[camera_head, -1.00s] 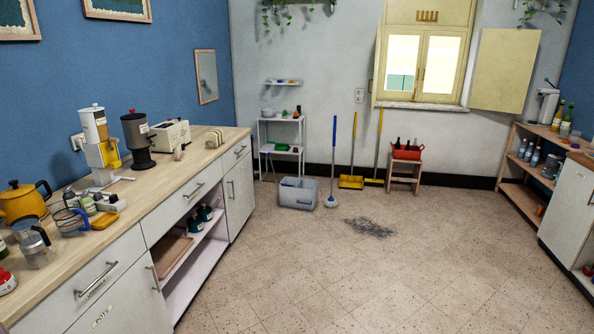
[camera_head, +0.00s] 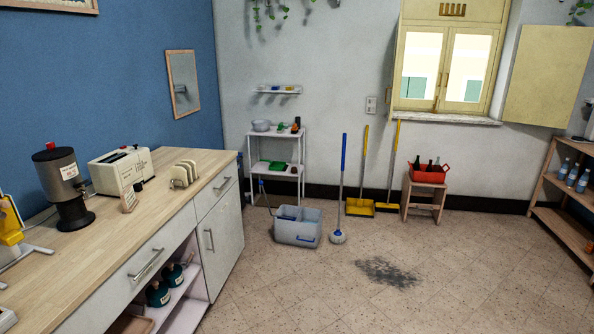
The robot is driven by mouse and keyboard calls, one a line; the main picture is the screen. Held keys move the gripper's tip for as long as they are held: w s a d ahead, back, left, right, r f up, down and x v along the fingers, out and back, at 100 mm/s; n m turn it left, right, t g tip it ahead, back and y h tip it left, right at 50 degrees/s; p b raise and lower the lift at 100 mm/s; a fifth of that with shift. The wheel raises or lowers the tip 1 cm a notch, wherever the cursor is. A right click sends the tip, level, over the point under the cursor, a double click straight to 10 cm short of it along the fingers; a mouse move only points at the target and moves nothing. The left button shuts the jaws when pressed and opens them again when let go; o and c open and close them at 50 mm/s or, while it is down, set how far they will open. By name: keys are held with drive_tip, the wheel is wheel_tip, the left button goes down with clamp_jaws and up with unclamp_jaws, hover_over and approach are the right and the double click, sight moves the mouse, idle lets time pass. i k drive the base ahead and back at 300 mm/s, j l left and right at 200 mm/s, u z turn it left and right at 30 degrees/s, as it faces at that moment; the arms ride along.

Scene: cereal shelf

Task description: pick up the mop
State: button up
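The mop (camera_head: 341,190) stands upright at the back of the room, with a blue upper handle, a pale lower shaft and a round whitish head on the floor. It is just right of a grey bucket (camera_head: 297,232) and in front of the back wall. A yellow broom or dustpan (camera_head: 361,190) and another yellow-handled tool (camera_head: 391,170) stand to its right by the wall. My gripper is not in view.
A counter (camera_head: 160,240) with a toaster and coffee machine runs along the left. A small white shelf (camera_head: 276,160) stands behind the bucket. A wooden stool (camera_head: 424,200) holds a red bottle crate. A dark stain (camera_head: 388,273) marks the otherwise open floor.

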sight(337, 236)
drive_tip(key=i, duration=2)
drive_tip(key=i+z, duration=0.1)
drive_tip(key=i, duration=0.4)
drive_tip(key=i+j+z, duration=0.15)
drive_tip(key=i, duration=0.35)
drive_tip(key=i+j+z, duration=0.1)
drive_tip(key=i, duration=0.4)
drive_tip(key=i+j+z, duration=0.15)
drive_tip(key=i, duration=0.35)
drive_tip(key=i+j+z, duration=0.2)
drive_tip(key=i+z, duration=0.15)
drive_tip(key=i+j+z, duration=0.75)
drive_tip(key=k, duration=0.1)
